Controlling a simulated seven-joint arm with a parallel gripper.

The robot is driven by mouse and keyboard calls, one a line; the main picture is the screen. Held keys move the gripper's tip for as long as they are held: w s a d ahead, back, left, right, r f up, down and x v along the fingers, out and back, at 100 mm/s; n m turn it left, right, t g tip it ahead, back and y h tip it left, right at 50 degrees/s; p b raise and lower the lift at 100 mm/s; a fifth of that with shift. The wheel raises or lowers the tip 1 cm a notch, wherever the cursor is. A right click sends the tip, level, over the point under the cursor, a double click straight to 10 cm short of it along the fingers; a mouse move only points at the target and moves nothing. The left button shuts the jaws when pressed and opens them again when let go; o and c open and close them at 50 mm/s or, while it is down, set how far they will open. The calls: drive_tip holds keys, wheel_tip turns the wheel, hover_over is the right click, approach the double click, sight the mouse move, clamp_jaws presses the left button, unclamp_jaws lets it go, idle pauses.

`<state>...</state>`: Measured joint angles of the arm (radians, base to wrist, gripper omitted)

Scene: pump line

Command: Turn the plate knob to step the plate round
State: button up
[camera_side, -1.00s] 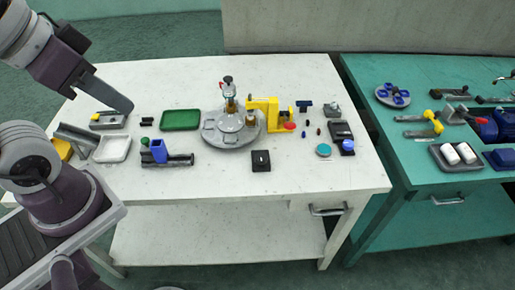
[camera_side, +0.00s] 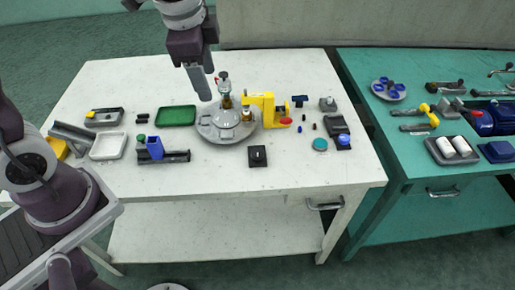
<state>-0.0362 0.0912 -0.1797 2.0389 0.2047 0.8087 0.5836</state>
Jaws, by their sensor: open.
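The round grey plate (camera_side: 213,131) lies on the white table and carries small amber-and-metal pieces (camera_side: 227,101). A black square block with a small white mark (camera_side: 258,156) sits in front of the plate; I cannot tell which of these is the plate knob. My gripper (camera_side: 205,97) is open and empty, pointing down just left of the plate's upper parts. It appears apart from them, though depth is hard to judge. Its far finger is hidden.
A yellow press-like stand (camera_side: 262,101) with a red end is at the plate's right. A green tray (camera_side: 176,115), a blue holder (camera_side: 155,147) and a white tray (camera_side: 108,146) lie to the left. Small parts and a teal disc (camera_side: 320,144) lie right. The table's front strip is clear.

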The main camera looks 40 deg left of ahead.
sight(258, 152)
drive_tip(key=w+d+f+m+g, duration=0.1)
drive_tip(key=w+f+m, duration=0.1)
drive_tip(key=f, duration=0.4)
drive_tip(key=w+d+f+m, duration=0.2)
drive_tip(key=w+f+m, duration=0.1)
drive_tip(key=f, duration=0.3)
drive_tip(key=w+d+f+m+g+h, duration=0.1)
drive_tip(key=w+f+m, duration=0.2)
drive_tip(key=w+f, duration=0.2)
drive_tip(key=shift+d+f+g, duration=0.25)
drive_tip(key=shift+f+g, duration=0.05)
drive_tip(key=shift+f, duration=0.7)
wheel_tip(258, 152, down, 7)
drive_tip(key=shift+f, duration=0.1)
clamp_jaws()
